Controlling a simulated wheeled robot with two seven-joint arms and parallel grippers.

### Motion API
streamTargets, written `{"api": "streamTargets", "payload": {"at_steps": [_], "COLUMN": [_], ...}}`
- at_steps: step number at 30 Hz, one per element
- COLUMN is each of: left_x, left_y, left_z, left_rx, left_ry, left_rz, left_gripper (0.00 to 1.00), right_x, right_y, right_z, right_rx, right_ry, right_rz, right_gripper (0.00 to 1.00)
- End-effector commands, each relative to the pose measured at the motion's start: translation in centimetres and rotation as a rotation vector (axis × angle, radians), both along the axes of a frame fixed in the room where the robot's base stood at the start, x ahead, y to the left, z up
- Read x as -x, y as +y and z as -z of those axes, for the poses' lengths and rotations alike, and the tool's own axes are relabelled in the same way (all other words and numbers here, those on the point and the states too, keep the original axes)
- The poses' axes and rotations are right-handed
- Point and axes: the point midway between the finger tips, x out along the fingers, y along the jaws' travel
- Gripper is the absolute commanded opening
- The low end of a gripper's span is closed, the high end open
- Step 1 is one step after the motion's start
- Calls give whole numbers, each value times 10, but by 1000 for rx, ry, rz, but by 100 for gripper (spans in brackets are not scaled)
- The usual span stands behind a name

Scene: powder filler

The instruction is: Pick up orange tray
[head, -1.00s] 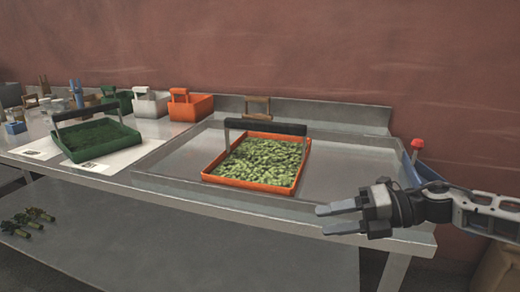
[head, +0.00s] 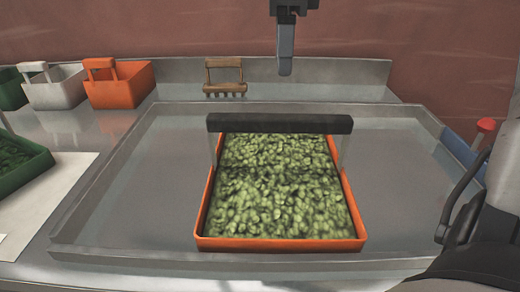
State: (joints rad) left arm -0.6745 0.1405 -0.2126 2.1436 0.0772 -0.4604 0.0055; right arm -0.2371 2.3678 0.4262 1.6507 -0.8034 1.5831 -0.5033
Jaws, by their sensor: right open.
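The orange tray (head: 280,244) sits in the middle of a shallow grey metal basin on the table. It is filled with green leaf-like pieces (head: 275,200). A dark bar handle (head: 280,123) on two grey posts spans it near its far end. My left gripper is out of view.
The grey basin (head: 120,205) has a raised rim around the tray. An orange basket (head: 118,85), a white basket (head: 52,88) and a wooden brush (head: 225,80) stand behind. A green tray (head: 22,165) is at left. A red knob (head: 486,125) is at right.

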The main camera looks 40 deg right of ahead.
Motion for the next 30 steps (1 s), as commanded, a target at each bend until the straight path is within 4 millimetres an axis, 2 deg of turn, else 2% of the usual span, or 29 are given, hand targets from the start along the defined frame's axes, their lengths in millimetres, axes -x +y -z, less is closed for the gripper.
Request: {"api": "streamTargets", "payload": {"at_steps": [3,9,12,19,24,30], "left_x": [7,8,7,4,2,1], "left_y": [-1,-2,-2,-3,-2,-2], "left_z": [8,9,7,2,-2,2], "left_rx": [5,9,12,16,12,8], "left_ry": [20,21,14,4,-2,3], "left_rz": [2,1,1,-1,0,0], "left_gripper": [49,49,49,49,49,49], "right_x": [1,1,0,0,-1,-2], "right_y": [0,0,0,0,1,2], "right_z": [29,71,84,100,125,144], "right_rx": [-5,-7,-5,-5,-7,-8], "right_ry": [5,5,3,5,6,1], "right_rz": [-1,0,1,2,1,3], "right_gripper": [53,53,53,53,53,53]}}
